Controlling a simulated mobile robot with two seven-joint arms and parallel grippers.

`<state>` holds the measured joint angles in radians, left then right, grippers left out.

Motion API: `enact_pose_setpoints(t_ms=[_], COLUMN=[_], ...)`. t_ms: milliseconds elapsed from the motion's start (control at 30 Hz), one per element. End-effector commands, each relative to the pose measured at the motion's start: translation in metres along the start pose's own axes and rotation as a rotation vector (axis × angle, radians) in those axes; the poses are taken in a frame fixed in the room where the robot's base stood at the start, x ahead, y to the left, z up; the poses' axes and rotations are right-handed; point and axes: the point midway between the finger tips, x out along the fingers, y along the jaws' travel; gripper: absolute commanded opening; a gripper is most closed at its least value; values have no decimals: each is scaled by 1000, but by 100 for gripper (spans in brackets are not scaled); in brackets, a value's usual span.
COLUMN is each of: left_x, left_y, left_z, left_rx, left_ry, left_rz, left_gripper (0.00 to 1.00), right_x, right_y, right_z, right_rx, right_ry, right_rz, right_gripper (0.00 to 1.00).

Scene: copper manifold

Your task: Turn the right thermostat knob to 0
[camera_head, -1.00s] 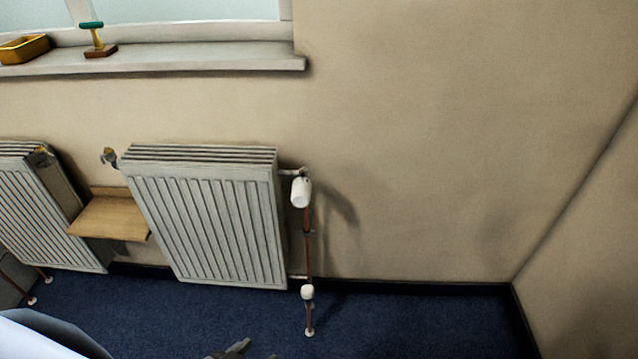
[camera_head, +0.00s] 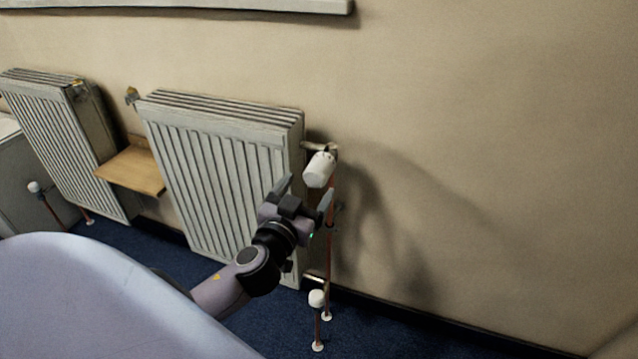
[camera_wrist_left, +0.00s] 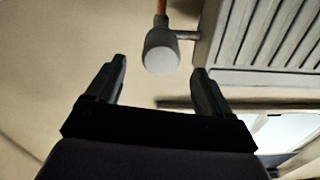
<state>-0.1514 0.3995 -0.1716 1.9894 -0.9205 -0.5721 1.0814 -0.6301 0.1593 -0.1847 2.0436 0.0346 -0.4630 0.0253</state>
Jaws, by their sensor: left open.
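The white right thermostat knob (camera_head: 319,169) sits on the valve at the upper right corner of the near radiator (camera_head: 222,165), on top of a copper pipe. It also shows in the left wrist view (camera_wrist_left: 161,52), with its end face toward the camera, ahead of the fingertips. My left gripper (camera_head: 305,190) is open and empty, just below and to the left of the knob in the head view. In the left wrist view the knob lies beyond and between the two fingers (camera_wrist_left: 160,75), apart from them. Marks on the knob are too small to read. My right gripper is out of view.
A second white knob (camera_head: 317,298) stands low on the pipe near the floor. A small wooden shelf (camera_head: 132,170) sits between this radiator and a second radiator (camera_head: 62,145) at left. The wall right of the knob is clear. A windowsill (camera_head: 200,5) runs above.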

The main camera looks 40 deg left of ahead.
Motion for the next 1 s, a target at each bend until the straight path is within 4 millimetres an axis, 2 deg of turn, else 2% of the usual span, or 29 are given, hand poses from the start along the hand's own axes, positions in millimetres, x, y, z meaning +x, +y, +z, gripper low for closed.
enact_pose_setpoints(t_ms=[600,1000], left_x=[64,71], left_y=[-1,-1], left_z=[-2,-1], left_rx=[0,0], left_ry=[4,3], left_rz=[-2,-1], left_gripper=[81,81], right_x=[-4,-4], right_y=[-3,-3], right_z=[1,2], right_rx=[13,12], right_ry=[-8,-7], right_rz=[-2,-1], right_gripper=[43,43])
